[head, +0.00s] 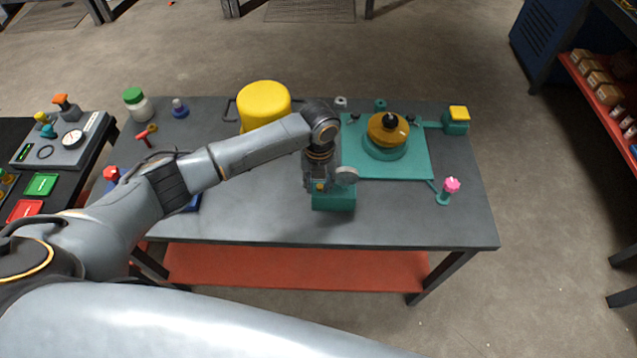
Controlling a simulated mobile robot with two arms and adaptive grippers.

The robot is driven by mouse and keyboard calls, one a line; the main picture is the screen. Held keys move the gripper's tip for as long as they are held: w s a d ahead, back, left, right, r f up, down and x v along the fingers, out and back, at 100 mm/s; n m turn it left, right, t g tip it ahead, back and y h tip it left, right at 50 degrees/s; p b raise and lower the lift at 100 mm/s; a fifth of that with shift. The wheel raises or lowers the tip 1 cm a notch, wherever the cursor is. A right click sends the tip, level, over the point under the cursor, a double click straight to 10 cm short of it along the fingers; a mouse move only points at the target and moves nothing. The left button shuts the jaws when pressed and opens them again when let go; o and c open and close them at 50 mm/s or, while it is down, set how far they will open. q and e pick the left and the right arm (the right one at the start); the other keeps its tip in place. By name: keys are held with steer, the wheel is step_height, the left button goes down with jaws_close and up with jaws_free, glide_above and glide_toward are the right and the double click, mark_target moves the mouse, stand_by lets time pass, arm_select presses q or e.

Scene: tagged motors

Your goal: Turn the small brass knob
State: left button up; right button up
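My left arm reaches in from the left, over the table. Its gripper (320,184) points down at a small teal box (335,202) near the table's front edge. A tiny yellow spot shows at the gripper's lower end; I cannot tell whether it is the brass knob or part of the gripper. A round grey disc (346,175) sits just right of the gripper, above the box. The fingertips are too small and hidden to show whether they are open or shut. My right gripper is out of view.
A teal plate (418,166) right of the gripper carries a brass-coloured dome (388,128) with a black top. A yellow-topped block (459,113) and a pink knob (452,184) stand at its right. A yellow drum (263,100) stands behind my forearm. The table's front right is clear.

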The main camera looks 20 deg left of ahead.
arm_select(q)
steer(key=shift+c, duration=0.3)
steer(key=n+p, duration=0.2)
steer(key=n, duration=0.1)
steer(key=n+p, duration=0.3)
steer(key=n, duration=0.1)
steer(key=n+p, duration=0.3)
steer(key=n, duration=0.1)
steer(key=shift+s+d+r, duration=0.1)
steer(key=shift+s+d, duration=0.1)
steer(key=shift+d, duration=0.15)
jaws_close()
steer(key=n+p, duration=0.1)
steer(key=n, duration=0.1)
steer(key=shift+d+n, duration=0.1)
steer(key=shift+n, duration=0.3)
steer(key=shift+f+n, duration=0.35)
steer(key=shift+n, duration=0.25)
steer(key=o, duration=0.7)
jaws_free()
steer(key=shift+o, duration=0.4)
steer(key=shift+w+r, duration=0.1)
steer(key=shift+w, duration=0.1)
